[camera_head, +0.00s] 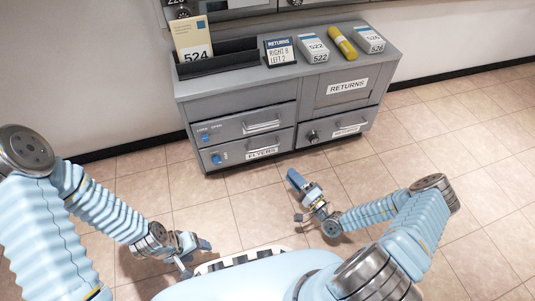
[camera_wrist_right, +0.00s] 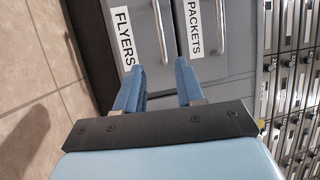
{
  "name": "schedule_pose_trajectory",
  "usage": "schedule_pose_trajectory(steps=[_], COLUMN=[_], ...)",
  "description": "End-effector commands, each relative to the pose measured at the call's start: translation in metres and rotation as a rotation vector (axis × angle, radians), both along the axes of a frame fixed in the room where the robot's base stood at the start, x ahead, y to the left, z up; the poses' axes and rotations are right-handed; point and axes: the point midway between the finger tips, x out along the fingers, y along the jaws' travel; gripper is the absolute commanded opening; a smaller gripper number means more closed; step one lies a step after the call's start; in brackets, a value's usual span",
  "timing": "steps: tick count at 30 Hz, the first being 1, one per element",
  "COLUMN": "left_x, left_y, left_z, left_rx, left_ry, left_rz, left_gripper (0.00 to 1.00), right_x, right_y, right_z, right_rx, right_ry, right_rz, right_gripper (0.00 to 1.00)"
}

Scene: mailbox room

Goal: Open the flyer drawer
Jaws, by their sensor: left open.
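The flyer drawer (camera_head: 238,153) is the lower left drawer of the grey cabinet and looks shut. It has a bar handle, a FLYERS label (camera_head: 263,152) and a blue knob (camera_head: 216,159) at its left. In the right wrist view the FLYERS label (camera_wrist_right: 124,38) and its handle (camera_wrist_right: 161,25) lie ahead of the fingers. My right gripper (camera_head: 297,195) is open and empty, in front of the cabinet and apart from it; its two blue fingers (camera_wrist_right: 160,80) are spread. My left gripper (camera_head: 193,250) is open and empty, low at the left, well away from the drawer.
A drawer (camera_head: 243,124) with its own blue knob is above; the right wrist view shows a PACKETS label (camera_wrist_right: 194,27). A RETURNS door (camera_head: 345,87) and a lower drawer (camera_head: 338,128) are at the right. Mail and a black tray (camera_head: 218,63) stand on top. The tiled floor in front is clear.

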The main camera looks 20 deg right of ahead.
Motion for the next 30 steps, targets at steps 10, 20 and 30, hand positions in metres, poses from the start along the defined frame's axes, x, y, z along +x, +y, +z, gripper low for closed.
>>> schedule_pose_trajectory(steps=[10, 20, 30], left_x=[0.0, 0.001, 0.001], left_y=[0.0, 0.001, 0.001], left_z=[-0.014, -0.026, -0.026], left_rx=[0.0, 0.002, 0.002], left_ry=[-0.002, -0.005, -0.006], left_rz=[0.002, 0.003, 0.003], left_gripper=[0.61, 0.61, 0.61], right_x=[0.062, 0.112, 0.118], right_y=[0.031, 0.054, 0.057], right_z=[0.011, 0.021, 0.024], right_rx=[-0.001, 0.0, -0.001], right_ry=[-0.003, -0.001, 0.001], right_rz=[0.008, 0.009, 0.01], right_gripper=[0.38, 0.38, 0.38])
